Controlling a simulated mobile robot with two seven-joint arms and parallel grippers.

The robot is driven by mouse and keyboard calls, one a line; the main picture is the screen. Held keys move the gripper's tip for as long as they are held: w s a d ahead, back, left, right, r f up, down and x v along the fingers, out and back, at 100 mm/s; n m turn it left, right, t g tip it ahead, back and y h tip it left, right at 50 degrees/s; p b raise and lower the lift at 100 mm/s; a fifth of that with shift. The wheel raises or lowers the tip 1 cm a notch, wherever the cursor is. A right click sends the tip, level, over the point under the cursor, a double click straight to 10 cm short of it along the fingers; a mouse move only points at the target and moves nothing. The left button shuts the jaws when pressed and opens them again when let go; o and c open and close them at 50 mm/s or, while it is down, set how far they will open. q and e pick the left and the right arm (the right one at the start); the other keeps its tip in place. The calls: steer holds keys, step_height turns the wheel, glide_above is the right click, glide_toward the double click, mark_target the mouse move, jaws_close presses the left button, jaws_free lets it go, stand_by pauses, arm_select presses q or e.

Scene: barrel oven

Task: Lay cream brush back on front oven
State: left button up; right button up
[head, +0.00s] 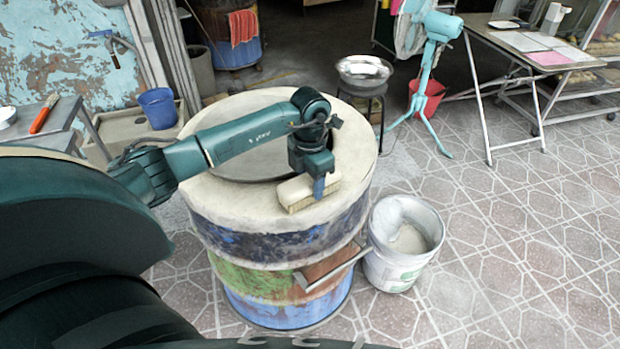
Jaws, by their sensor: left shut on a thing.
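The front oven (275,235) is a painted barrel with a cream top rim, blue, green and brown bands and a round lid or opening partly behind my arm. The cream brush (303,193) is at the right front of the oven's top rim, its bristles facing down; it appears to touch the rim. My left arm reaches across the oven from the left. My left gripper (319,186) points down and is shut on the brush; its fingers are partly hidden. My right gripper is not in view.
A white bucket (402,270) stands right of the oven. Behind are a metal bowl (364,70) on a stool, a teal fan (440,30) and a folding table (520,45). A blue bucket (158,107) is at the left. Tiled floor at the right is clear.

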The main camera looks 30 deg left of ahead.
arm_select(q)
steer(key=shift+f, duration=0.1)
steer(key=shift+f, duration=0.15)
steer(key=o, duration=0.9)
steer(key=shift+o, duration=0.2)
